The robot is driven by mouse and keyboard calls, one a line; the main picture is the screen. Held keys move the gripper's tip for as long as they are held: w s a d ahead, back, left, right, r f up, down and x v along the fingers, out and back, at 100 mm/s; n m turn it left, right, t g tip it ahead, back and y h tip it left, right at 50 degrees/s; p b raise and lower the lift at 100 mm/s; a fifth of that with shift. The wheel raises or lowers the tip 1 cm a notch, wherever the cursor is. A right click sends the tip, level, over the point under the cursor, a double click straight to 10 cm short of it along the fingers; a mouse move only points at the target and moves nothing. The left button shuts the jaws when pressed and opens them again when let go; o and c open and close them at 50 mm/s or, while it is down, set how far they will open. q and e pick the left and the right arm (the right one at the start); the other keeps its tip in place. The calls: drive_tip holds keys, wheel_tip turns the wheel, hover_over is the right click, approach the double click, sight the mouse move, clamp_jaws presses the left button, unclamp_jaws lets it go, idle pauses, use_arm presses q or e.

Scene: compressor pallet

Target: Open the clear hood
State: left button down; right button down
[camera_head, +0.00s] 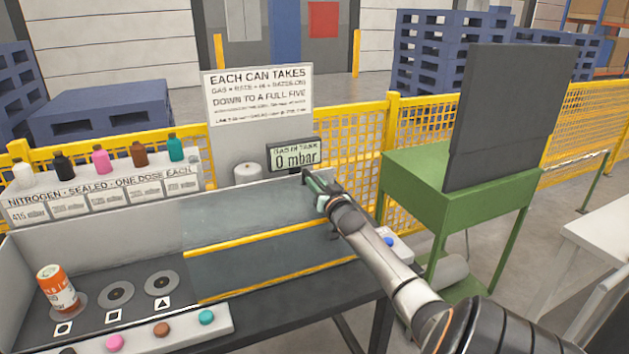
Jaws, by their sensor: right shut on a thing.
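The clear hood (255,262) is a see-through, grey-tinted cover with yellow edge strips. It stands over the right part of the long grey bench station. The left part, with round pads, shows uncovered. My right gripper (311,184) is at the hood's upper right, near its back edge and just below the gauge display. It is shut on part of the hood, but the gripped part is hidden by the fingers. My right arm reaches in from the lower right, across the hood's right end. My left gripper is not in view.
An orange-and-white can (58,290) stands on the left pad. Several small bottles (101,158) line the shelf behind. A display (294,157) reads 0 mbar. A green stand (425,190) with a dark panel (508,115) is at right. A button strip (165,335) runs along the front.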

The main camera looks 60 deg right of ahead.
drive_tip(key=c, duration=0.8)
unclamp_jaws()
drive_tip(key=shift+o, duration=0.2)
drive_tip(key=shift+s+a, duration=0.3)
drive_tip(key=shift+s, duration=0.05)
drive_tip(key=v, duration=1.1)
drive_tip(key=shift+s, duration=0.3)
